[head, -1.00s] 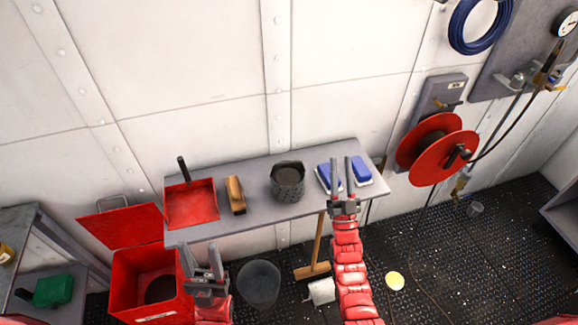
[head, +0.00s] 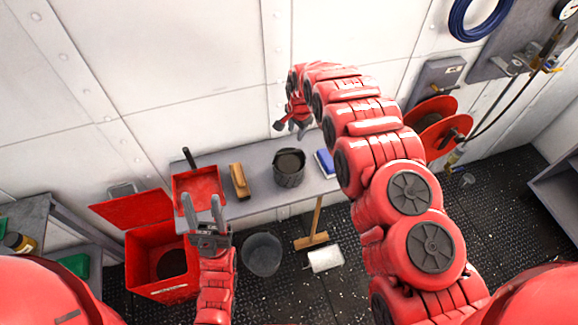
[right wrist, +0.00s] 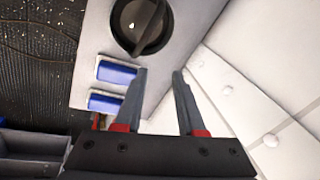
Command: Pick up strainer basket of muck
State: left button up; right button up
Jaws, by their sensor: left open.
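The strainer basket of muck (head: 289,172), a dark round basket, stands upright on the grey bench (head: 255,205). Its dark contents show at the top. In the right wrist view the basket (right wrist: 122,40) is at the top, with a dark handle bar across its mouth. My right gripper (head: 292,130) is above and behind the basket in the head view, partly hidden by its arm. In the right wrist view my right gripper (right wrist: 160,72) is open and empty, its fingertips apart from the basket. My left gripper (head: 202,203) is open and empty in front of the red dustpan.
A red dustpan (head: 200,182) and a wooden-backed brush (head: 240,181) lie left of the basket. Blue-topped sponges (right wrist: 116,72) lie to its other side. A red lidded bin (head: 150,245) and a grey bucket (head: 261,255) stand on the floor. The white wall is close behind.

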jog(key=s+r+g, duration=0.2)
jog(key=s+r, duration=0.2)
jog(key=s, duration=0.3)
jog(key=m+b, duration=0.1)
jog(key=b, duration=1)
send_near(299, 171)
notch_tip(299, 171, down, 5)
jog(key=a, duration=0.2)
jog(key=f+p, duration=0.1)
jog(key=d+f+p, duration=0.1)
jog(key=f+p, duration=0.1)
jog(key=shift+w+d+f+g+h, duration=0.2)
jog(key=shift+w+f+g+h, duration=0.1)
jog(key=shift+w, duration=0.1)
jog(key=shift+w+f+p, duration=0.1)
jog(key=shift+f+p, duration=0.25)
jog(key=shift+f, duration=0.55)
grip_shut()
